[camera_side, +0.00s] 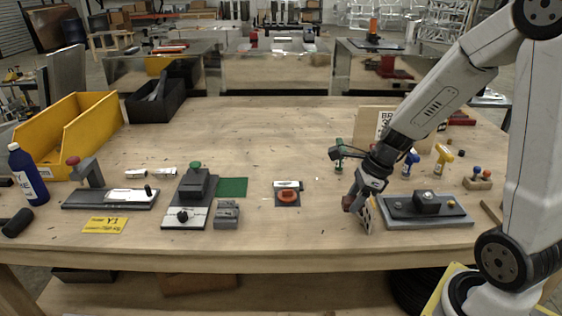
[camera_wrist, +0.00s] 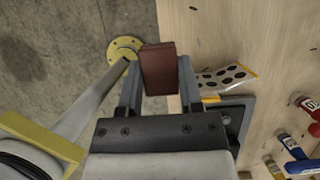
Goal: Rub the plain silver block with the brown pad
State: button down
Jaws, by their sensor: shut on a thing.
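My gripper (camera_wrist: 158,76) is shut on a brown pad (camera_wrist: 160,66), held between its two fingers in the wrist view. In the side view my gripper (camera_side: 358,200) is low over the right front of the table, left of a grey plate (camera_side: 392,221). Whether the pad touches the table is unclear. I cannot tell for sure which is the plain silver block.
A spotted card (camera_wrist: 225,78) is beside the plate, close to my gripper. Blue (camera_side: 410,161) and yellow (camera_side: 443,157) handled tools stand behind the plate. A yellow bin (camera_side: 72,135) is at the left. The table's middle back is clear.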

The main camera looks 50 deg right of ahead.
jog(key=w+d+f, duration=0.1)
jog(key=w+d, duration=0.1)
jog(key=w, duration=1.3)
jog(key=w+d+f, duration=0.2)
jog(key=w+d, duration=0.1)
jog(key=w, duration=1.2)
jog(key=shift+w+f, duration=0.15)
jog(key=shift+w, duration=0.25)
jog(key=shift+d, duration=0.1)
